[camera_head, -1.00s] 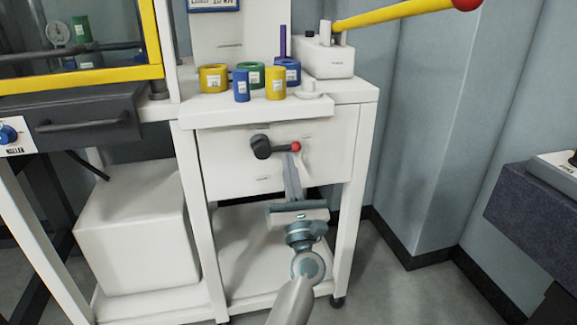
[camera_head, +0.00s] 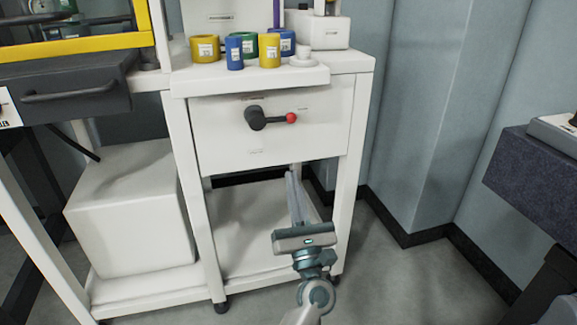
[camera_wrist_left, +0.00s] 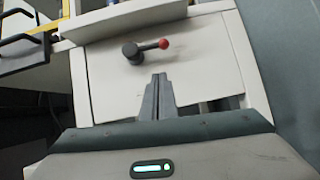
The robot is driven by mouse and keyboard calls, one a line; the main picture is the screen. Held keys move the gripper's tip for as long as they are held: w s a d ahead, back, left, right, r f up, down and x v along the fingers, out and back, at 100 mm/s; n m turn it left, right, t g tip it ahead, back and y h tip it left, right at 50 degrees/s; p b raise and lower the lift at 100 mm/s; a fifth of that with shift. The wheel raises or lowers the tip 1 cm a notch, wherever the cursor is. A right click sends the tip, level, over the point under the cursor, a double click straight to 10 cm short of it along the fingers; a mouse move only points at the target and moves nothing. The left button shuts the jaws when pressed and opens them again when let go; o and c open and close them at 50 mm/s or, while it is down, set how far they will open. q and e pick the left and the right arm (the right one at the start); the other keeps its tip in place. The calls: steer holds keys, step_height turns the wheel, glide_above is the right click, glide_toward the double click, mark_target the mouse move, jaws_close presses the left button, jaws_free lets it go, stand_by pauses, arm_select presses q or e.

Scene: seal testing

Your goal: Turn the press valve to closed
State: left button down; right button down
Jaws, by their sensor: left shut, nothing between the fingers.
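The press valve (camera_head: 257,118) is a black knob with a short lever ending in a red ball (camera_head: 291,118). It is mounted on the white front panel (camera_head: 220,150) of the cart, and the lever points to the right, roughly level. In the left wrist view the valve (camera_wrist_left: 132,52) shows above the fingertips. My left gripper (camera_head: 291,175) is shut and empty, below the red ball and apart from it. It also shows in the left wrist view (camera_wrist_left: 160,78), fingers together. Small labels near the valve are too small to read. My right gripper is not in view.
Blue, green and yellow cylinders (camera_head: 205,49) stand on the cart top above the panel. A dark drawer with a handle (camera_head: 75,92) is at the left. A white box (camera_head: 130,215) sits below left. A dark bench (camera_head: 540,185) is at the right. The cart's open bay is below the panel.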

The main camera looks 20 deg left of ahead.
arm_select(q)
steer(key=shift+v, duration=1)
